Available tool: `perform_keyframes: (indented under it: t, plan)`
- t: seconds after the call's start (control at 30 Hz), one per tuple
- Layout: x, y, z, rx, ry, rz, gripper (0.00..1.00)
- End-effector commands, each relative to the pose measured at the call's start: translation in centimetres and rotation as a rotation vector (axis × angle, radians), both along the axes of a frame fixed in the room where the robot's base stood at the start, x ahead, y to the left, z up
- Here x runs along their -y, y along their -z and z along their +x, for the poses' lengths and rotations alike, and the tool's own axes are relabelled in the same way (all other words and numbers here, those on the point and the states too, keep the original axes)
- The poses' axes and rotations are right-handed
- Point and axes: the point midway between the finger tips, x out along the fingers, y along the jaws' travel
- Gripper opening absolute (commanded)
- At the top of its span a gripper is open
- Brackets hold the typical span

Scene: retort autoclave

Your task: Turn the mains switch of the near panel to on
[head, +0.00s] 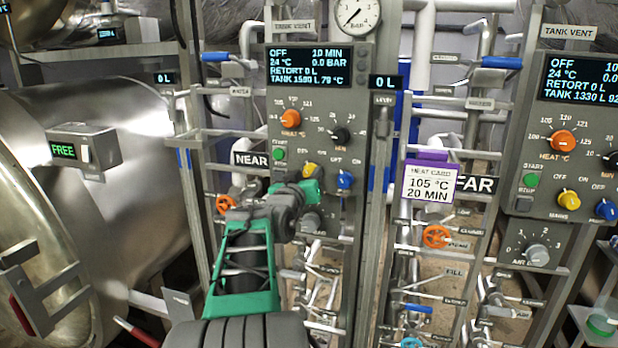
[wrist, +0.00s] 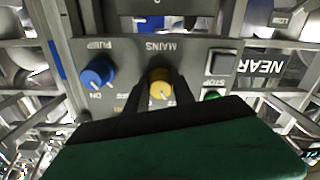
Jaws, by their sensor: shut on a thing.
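The near panel (head: 365,130) stands in the middle of the head view, with its display (head: 308,66) reading OFF. Its yellow mains switch (head: 309,170) is low on the panel, left of the blue pump knob (head: 345,180). My gripper (head: 310,188) is at the mains switch and partly covers it. In the wrist view the mains switch (wrist: 160,86) sits between my two dark fingertips (wrist: 160,98), which are shut on it. The wrist view is upside down. The fingers hide part of the switch's markings.
The blue pump knob (wrist: 97,73) and the stop button (wrist: 221,62) flank the switch closely. An orange heat knob (head: 290,119) and a green button (head: 279,154) are on the near panel. The far panel (head: 590,130) stands at right. Pipes and valves crowd the space below.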

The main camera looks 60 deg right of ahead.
Motion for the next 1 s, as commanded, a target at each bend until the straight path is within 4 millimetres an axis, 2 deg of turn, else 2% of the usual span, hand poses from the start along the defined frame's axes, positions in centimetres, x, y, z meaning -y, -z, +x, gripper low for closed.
perform_keyframes:
  t: [0.37, 1.0]
  plan:
    - [-0.03, 0.87, 0.06, 0.208, -0.001, 0.027, 0.0]
    - [-0.03, 0.53, 0.25, 0.784, -0.001, 0.121, 0.0]
